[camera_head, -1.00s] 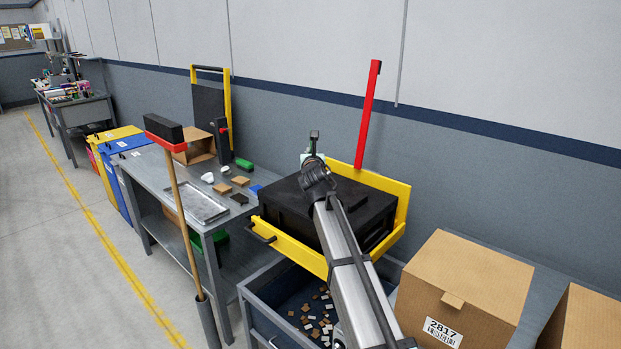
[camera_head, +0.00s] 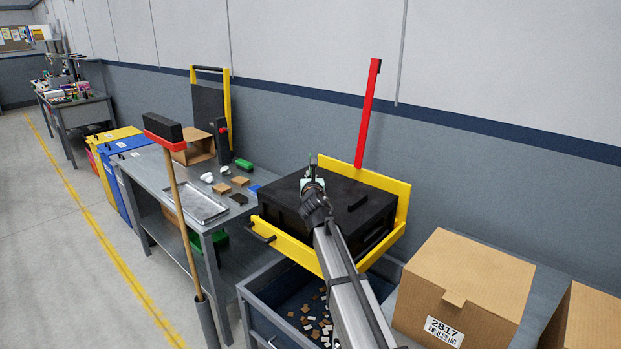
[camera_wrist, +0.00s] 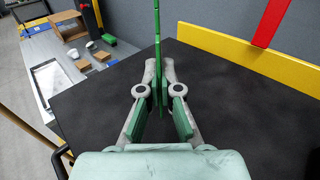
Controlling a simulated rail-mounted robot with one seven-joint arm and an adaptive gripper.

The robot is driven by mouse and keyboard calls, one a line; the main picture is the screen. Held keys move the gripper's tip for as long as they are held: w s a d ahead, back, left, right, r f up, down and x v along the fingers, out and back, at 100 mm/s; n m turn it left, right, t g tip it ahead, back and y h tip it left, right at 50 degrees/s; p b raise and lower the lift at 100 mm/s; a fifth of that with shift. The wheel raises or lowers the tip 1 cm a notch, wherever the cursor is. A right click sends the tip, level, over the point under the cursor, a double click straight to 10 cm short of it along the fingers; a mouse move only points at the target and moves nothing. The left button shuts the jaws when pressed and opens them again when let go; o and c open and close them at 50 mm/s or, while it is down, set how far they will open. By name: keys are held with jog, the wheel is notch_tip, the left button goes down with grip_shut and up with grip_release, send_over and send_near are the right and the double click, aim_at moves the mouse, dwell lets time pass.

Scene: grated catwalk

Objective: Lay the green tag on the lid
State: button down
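My gripper (camera_wrist: 163,80) is over the lid (camera_wrist: 220,95), the broad black top of a case. It is shut on the green tag (camera_wrist: 157,35), a thin green piece seen edge-on in the wrist view, standing upright between the fingertips and reaching forward past them. In the head view my gripper (camera_head: 312,183) is over the left part of the lid (camera_head: 345,187), with a sliver of the green tag (camera_head: 310,157) showing above it. I cannot tell whether the tag touches the lid.
A yellow frame (camera_head: 385,182) edges the case, with a red post (camera_head: 368,115) behind. A bin of small pieces (camera_head: 315,315) is below. Left, a grey bench (camera_head: 160,175) holds a metal tray (camera_head: 203,207), a green block (camera_head: 244,165) and small blocks. A cardboard box (camera_head: 465,285) stands right.

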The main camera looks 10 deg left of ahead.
jog(key=shift+f, duration=0.1)
jog(key=shift+f, duration=0.5)
jog(key=shift+b, duration=0.3)
jog(key=c, duration=1.3)
grip_release()
